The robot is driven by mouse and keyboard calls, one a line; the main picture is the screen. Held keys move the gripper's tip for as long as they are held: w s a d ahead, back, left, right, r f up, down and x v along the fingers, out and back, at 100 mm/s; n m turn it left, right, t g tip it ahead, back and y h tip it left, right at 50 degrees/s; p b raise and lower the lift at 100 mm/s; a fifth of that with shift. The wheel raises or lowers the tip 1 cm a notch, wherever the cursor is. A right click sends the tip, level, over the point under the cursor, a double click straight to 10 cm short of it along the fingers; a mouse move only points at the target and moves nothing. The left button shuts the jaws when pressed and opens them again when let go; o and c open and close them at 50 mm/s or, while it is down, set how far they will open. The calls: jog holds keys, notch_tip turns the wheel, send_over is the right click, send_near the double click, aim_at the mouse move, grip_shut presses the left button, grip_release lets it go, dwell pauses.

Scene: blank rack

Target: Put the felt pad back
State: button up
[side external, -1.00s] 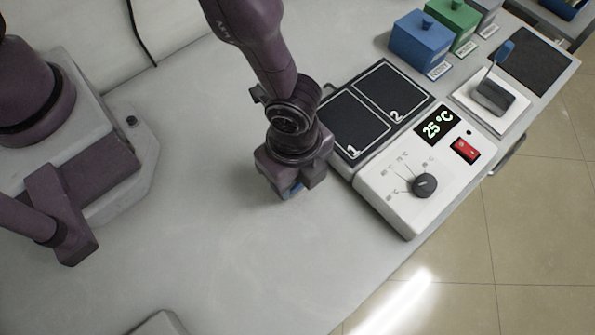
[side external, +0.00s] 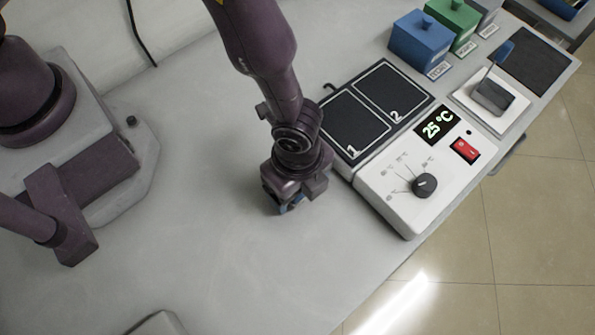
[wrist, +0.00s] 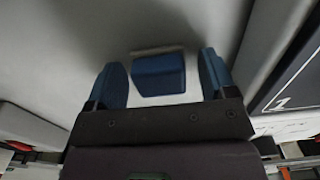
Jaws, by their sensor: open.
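A small blue block with a thin pale strip along one edge, which looks like the felt pad (wrist: 158,75), is in the wrist view on the pale table. My gripper (side external: 290,207) is low over the table, left of the white control unit. In the wrist view its two blue fingers stand open, one on each side of the block, with gaps between them and the block. The block cannot be told apart from the blue fingers in the side view, where my gripper hides it.
The white control unit (side external: 375,205) with its dial and two dark numbered plates (side external: 392,92) stands right of my gripper. Behind are a blue box (side external: 418,42), a green box (side external: 455,20) and a blue-handled dark block (side external: 494,95) on a white tray.

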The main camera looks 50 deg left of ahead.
notch_tip(320, 180, up, 12)
jog(key=r, duration=0.1)
jog(key=w+a+r+n+t, duration=0.35)
jog(key=a+r+n, duration=0.45)
jog(key=a+r, duration=0.55)
jog(key=s+a+r+n+t, duration=0.1)
jog(key=s+a+r+n, duration=0.3)
jog(key=a, duration=0.3)
jog(key=s+a+r+n+t, duration=0.1)
jog(key=s+a+r+n, duration=0.3)
jog(key=a+n, duration=0.2)
jog(key=shift+s+a+r, duration=0.2)
jog(key=shift+s+a, duration=0.05)
jog(key=shift+a, duration=0.15)
